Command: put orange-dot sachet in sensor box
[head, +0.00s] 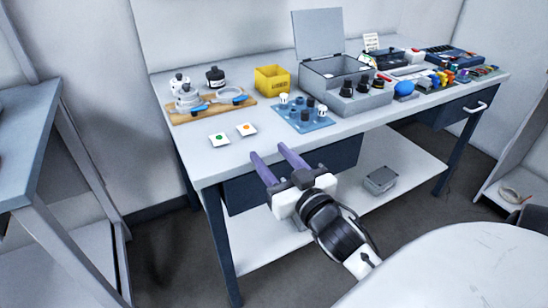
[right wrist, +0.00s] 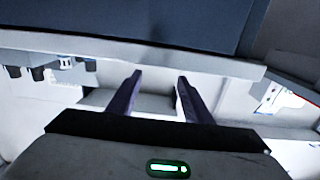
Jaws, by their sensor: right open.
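The orange-dot sachet (head: 246,129) is a small white square lying flat near the front left of the table. A grey box (head: 322,68) with its lid raised stands at the back middle; it looks like the sensor box, but I read no label on it. My right gripper (head: 268,152) is open and empty, at the table's front edge, in front of the orange-dot sachet and apart from it. Its two fingers also show in the right wrist view (right wrist: 160,77), with nothing between them. My left gripper is not in view.
A green-dot sachet (head: 219,139) lies just left of the orange one. Behind are a wooden board (head: 178,119) with metal parts, a yellow bin (head: 272,79) and a blue mat (head: 318,126) with small cylinders. Tools crowd the right side.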

